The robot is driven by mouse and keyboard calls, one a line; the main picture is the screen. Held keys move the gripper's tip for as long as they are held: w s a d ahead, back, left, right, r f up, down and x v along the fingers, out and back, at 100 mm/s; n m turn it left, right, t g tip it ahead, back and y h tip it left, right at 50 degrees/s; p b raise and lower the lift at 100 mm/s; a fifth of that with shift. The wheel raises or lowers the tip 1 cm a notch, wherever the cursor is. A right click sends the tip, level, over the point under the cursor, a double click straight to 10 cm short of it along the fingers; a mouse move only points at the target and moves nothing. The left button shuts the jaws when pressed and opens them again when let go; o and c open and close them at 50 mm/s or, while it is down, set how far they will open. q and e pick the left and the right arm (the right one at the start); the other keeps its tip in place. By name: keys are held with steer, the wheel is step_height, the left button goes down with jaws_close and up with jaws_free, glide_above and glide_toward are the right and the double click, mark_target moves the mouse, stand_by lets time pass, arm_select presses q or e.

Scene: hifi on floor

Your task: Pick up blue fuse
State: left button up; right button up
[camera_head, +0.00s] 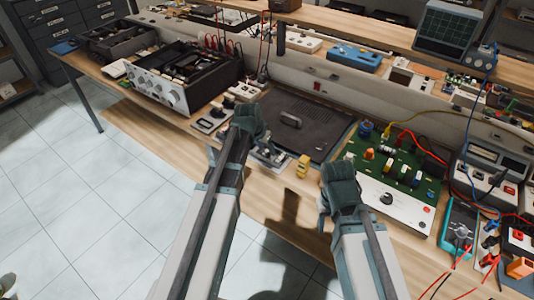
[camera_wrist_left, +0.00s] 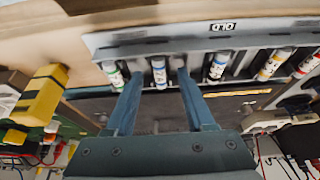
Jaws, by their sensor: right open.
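The blue fuse (camera_wrist_left: 159,72) is a small white cylinder with blue markings, standing in a grey fuse rack (camera_wrist_left: 110,42) in the left wrist view. My left gripper (camera_wrist_left: 160,76) is open, with one finger on each side of the blue fuse and a gap to each. In the head view my left gripper (camera_head: 254,132) is over the rack (camera_head: 270,157), which it partly hides; the blue fuse cannot be made out there. My right gripper (camera_head: 341,182) is open and empty above the bench's front edge, left of the green circuit board.
A yellow object (camera_head: 303,165) lies right of the rack. A dark mat (camera_head: 300,110) is behind. The green board (camera_head: 390,165) is at right.

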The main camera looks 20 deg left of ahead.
arm_select(q)
jaws_close()
